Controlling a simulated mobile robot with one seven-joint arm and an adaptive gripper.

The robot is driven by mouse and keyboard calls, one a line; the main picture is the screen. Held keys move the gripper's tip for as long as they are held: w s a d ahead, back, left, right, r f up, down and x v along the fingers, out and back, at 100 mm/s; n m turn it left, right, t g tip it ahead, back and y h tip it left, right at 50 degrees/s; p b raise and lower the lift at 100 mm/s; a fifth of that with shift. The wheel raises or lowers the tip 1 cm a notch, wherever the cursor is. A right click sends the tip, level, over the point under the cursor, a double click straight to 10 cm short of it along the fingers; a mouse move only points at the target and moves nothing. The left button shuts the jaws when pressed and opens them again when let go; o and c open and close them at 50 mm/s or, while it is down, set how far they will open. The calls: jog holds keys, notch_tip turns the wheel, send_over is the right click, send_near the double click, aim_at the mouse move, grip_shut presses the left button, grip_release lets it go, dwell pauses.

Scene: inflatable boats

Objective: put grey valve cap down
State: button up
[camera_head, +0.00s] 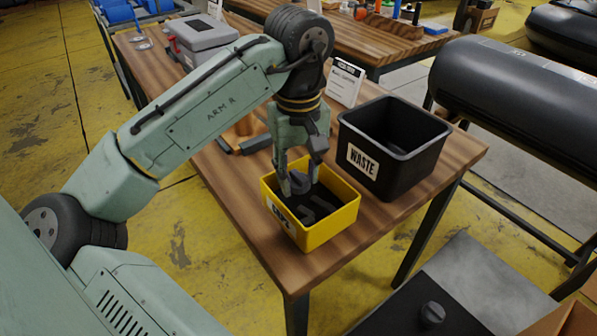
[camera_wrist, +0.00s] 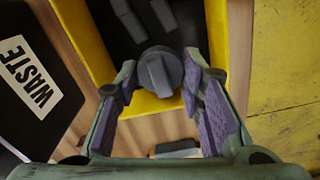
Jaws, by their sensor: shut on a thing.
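The grey valve cap (camera_wrist: 160,72) is a round dark-grey knob with a raised grip bar. My gripper (camera_head: 298,190) is shut on it, and the wrist view shows the cap between the fingertips. The gripper points down into a yellow bin (camera_head: 331,229) on the wooden table, with its fingertips around rim level or lower. The bin has a label on its front, partly unreadable. Dark-grey pieces (camera_wrist: 128,20) lie on the bin's dark floor. I cannot tell whether the cap touches the bottom.
A black WASTE bin (camera_head: 425,162) stands right of the yellow bin. A white sign card (camera_head: 345,83) and a grey case (camera_head: 203,38) are farther back on the table (camera_head: 232,190). Another dark knob (camera_head: 432,312) sits on a dark surface at lower right. A black inflatable tube (camera_head: 510,95) lies at right.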

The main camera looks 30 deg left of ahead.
aim_at(298, 175)
jog(key=shift+f, duration=0.25)
jog(key=shift+f, duration=0.1)
jog(key=shift+f, duration=0.25)
jog(key=o, duration=0.7)
jog(key=shift+o, duration=0.2)
jog(key=shift+r, duration=0.15)
notch_tip(298, 175, up, 12)
jog(key=shift+r, duration=0.25)
